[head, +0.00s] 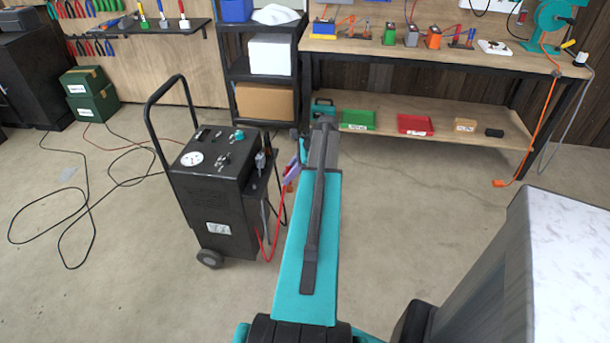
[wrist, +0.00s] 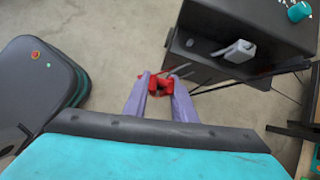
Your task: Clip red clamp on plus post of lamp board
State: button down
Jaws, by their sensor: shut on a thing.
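My gripper (wrist: 160,88) has its purple fingers shut on the red clamp (wrist: 162,83), beside the black cart. In the head view my gripper (head: 292,172) is partly hidden behind my own teal arm, and only a bit of red shows at it. A red cable (head: 280,222) hangs from there down beside the cart. A small white board with dark parts (head: 494,47) lies on the workbench at the upper right; I cannot tell whether it is the lamp board. No plus post can be made out.
The black cart (head: 215,170) has a gauge, knobs and a side shelf; a grey clip-like part (wrist: 238,50) sits on it. The workbench (head: 420,56) carries several small devices. Black cables (head: 85,205) lie on the floor at left. Floor before the bench is clear.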

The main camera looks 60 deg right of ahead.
jog(key=w+a+r+n+g+y, duration=0.15)
jog(key=w+a+n, duration=0.25)
jog(key=w+a, duration=0.9)
jog(key=w+a+n+g+y, duration=0.2)
jog(key=w+a+n, duration=0.2)
jog(key=w+a, duration=0.95)
jog(key=s+a+r+n+g, duration=0.1)
jog(key=a+n+g, duration=0.2)
jog(key=a, duration=1.3)
jog(key=s+a+r+n+g+h, duration=0.1)
jog(key=a+n, duration=0.7)
jog(key=a, duration=0.8)
jog(key=shift+s+a+r+n+g, duration=0.4)
jog(key=shift+s+r+g, duration=0.15)
jog(key=shift+g, duration=0.7)
jog(key=shift+d+h, duration=0.15)
jog(key=shift+h, duration=0.1)
